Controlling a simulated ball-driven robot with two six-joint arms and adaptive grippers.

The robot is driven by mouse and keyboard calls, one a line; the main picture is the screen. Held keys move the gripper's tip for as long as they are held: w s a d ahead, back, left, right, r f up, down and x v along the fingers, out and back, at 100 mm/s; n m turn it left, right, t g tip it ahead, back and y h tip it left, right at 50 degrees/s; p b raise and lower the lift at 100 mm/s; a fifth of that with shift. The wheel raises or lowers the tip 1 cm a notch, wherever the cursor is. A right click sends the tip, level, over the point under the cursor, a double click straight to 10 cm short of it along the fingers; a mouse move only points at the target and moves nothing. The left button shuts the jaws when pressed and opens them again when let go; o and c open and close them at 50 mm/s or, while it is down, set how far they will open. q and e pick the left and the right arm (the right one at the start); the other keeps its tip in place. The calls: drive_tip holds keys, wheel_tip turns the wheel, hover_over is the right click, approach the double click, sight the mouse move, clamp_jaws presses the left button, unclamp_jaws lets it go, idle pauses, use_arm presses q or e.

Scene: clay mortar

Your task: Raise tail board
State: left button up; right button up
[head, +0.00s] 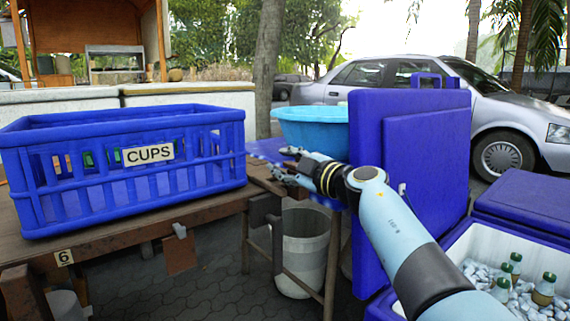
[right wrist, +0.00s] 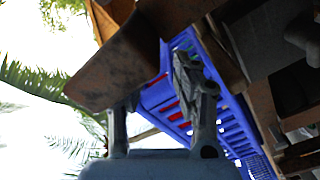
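A brown, worn board, which looks like the tail board (head: 262,180), is at the right end of the wooden table, beside the blue crate. It shows large in the right wrist view (right wrist: 115,62). My right gripper (head: 278,165) is at this end, its fingers pointing left toward the board. In the right wrist view the fingers (right wrist: 160,105) stand apart. The board's edge lies between them or just in front, and it hides one fingertip. I cannot tell whether they touch it. My left gripper is not in view.
A blue crate labelled CUPS (head: 130,187) stands on the table (head: 130,231). A light blue basin (head: 312,128), a grey bucket (head: 303,250) and a tall blue panel (head: 425,165) are close to my right arm. An ice cooler with bottles (head: 510,260) stands at lower right.

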clamp_jaws()
drive_tip(key=shift+o, duration=1.5)
unclamp_jaws()
drive_tip(key=v, duration=1.2)
